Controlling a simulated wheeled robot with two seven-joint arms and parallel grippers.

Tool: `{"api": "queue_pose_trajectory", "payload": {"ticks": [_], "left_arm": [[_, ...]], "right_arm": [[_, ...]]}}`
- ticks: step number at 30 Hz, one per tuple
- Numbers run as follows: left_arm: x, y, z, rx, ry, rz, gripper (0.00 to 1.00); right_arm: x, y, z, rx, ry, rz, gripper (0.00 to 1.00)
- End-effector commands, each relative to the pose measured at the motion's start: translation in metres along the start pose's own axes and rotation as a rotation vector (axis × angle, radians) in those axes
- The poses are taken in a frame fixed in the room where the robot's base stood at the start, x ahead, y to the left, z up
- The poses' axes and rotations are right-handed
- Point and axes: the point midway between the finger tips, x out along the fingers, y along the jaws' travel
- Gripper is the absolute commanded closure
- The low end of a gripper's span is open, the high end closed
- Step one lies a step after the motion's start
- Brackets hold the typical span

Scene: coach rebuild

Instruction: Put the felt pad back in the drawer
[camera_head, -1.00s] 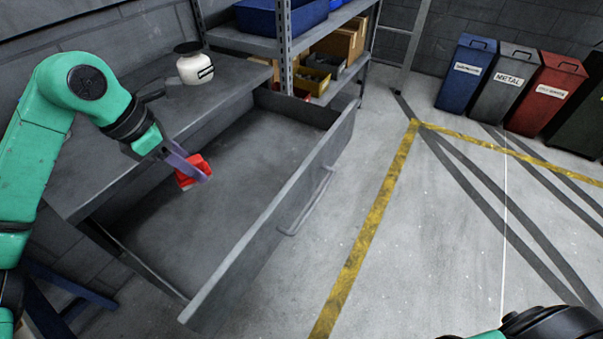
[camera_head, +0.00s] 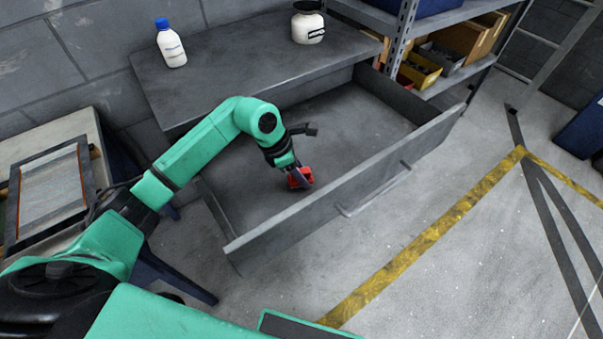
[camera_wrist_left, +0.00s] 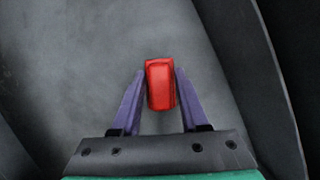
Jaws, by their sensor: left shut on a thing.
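The felt pad (camera_head: 301,178) is a small red block. My left gripper (camera_head: 296,176) is shut on it, with one purple finger on each side. In the left wrist view the red pad (camera_wrist_left: 160,85) stands out between the fingertips, over a plain grey surface. The drawer (camera_head: 345,195) is grey, pulled out from under the bench top, and looks empty inside. The pad is over the drawer's floor, near the front panel; I cannot tell whether it touches the floor. My right gripper is not in view.
The grey bench top (camera_head: 245,65) overhangs the back of the drawer. It carries a white bottle with a blue cap (camera_head: 171,44) and a white jar (camera_head: 308,24). A shelf with a yellow bin (camera_head: 420,70) stands at the right. The floor in front is clear.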

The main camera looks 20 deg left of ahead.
Motion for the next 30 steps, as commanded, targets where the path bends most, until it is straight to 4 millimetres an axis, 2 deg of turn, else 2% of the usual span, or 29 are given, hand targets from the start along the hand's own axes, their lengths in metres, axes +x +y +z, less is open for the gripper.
{"api": "queue_pose_trajectory", "payload": {"ticks": [2, 11, 12, 13, 14, 25, 28, 30], "left_arm": [[0.008, -0.001, -0.003, 0.001, 0.0, -0.001, 1.0], [0.012, 0.0, -0.005, 0.002, 0.0, 0.001, 1.0], [0.011, 0.0, -0.004, 0.002, 0.0, 0.001, 0.45], [0.011, 0.0, -0.004, 0.002, 0.0, 0.001, 0.33], [0.011, 0.0, -0.004, 0.002, 0.0, 0.001, 0.26], [0.004, 0.0, -0.002, 0.002, -0.001, 0.001, 0.26], [-0.011, 0.002, -0.003, 0.002, -0.002, 0.006, 0.26], [-0.029, 0.002, -0.004, 0.003, -0.002, 0.008, 0.26]], "right_arm": [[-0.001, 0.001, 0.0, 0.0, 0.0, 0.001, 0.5], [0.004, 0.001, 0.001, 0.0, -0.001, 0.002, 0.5], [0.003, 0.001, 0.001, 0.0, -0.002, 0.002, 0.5], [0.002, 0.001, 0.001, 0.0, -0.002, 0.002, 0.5], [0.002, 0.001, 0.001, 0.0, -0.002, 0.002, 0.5], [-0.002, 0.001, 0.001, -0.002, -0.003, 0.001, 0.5], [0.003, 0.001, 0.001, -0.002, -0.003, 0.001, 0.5], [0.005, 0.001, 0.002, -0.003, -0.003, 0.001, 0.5]]}}
